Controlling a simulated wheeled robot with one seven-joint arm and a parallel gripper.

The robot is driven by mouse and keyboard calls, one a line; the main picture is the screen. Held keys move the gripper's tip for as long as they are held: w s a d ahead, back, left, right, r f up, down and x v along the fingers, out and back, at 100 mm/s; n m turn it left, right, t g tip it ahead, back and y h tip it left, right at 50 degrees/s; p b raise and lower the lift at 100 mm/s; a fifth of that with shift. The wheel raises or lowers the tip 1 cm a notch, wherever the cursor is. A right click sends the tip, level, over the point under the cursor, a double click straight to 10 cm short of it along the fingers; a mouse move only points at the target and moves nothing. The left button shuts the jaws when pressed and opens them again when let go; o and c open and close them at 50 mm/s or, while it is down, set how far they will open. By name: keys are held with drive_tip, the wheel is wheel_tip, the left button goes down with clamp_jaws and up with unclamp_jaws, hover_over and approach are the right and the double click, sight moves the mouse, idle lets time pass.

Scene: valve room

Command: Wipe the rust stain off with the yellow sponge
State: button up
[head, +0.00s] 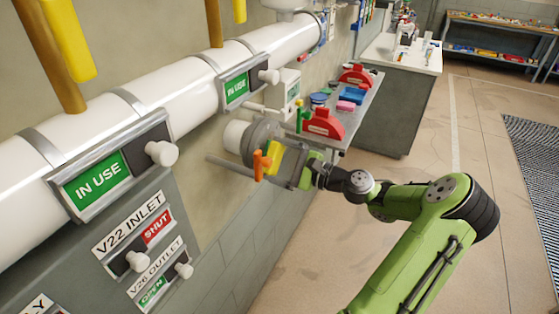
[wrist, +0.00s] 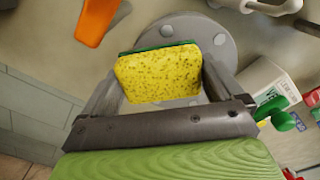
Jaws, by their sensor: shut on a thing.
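The yellow sponge (wrist: 160,76), with a green edge on its far side, is held between the fingers of my gripper (wrist: 158,85) in the wrist view. In the head view my gripper (head: 272,160) is at the wall beside a grey round flange (head: 262,136), and a bit of the yellow sponge (head: 273,153) shows. In the wrist view the flange (wrist: 190,30) lies behind the sponge. I cannot tell whether the sponge touches it. I cannot make out the rust stain in either view.
An orange handle (head: 260,164) is close beside my gripper. A thin grey pipe (head: 232,166) runs left of it. A shelf at the right holds red pieces (head: 323,124), a blue tray (head: 352,95) and a pink block (head: 345,106). The floor (head: 310,235) is clear.

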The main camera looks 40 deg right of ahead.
drive_tip(key=shift+w+a, duration=0.2)
drive_tip(key=shift+w, duration=0.45)
drive_tip(key=d+p, duration=0.1)
drive_tip(key=w+d+p, duration=0.1)
drive_tip(key=d+p, duration=0.1)
drive_tip(key=shift+r, duration=0.15)
drive_tip(key=shift+w+d, duration=0.1)
drive_tip(key=shift+d, duration=0.3)
drive_tip(key=shift+w+d+p, duration=0.25)
drive_tip(key=shift+d+p, duration=0.2)
drive_tip(key=shift+p, duration=0.15)
drive_tip(key=shift+w+d+p, duration=0.25)
drive_tip(key=shift+d+p, duration=0.2)
drive_tip(key=shift+d, duration=0.15)
drive_tip(key=shift+w+d+p, duration=0.25)
drive_tip(key=shift+d+p, duration=0.2)
drive_tip(key=shift+d, duration=0.1)
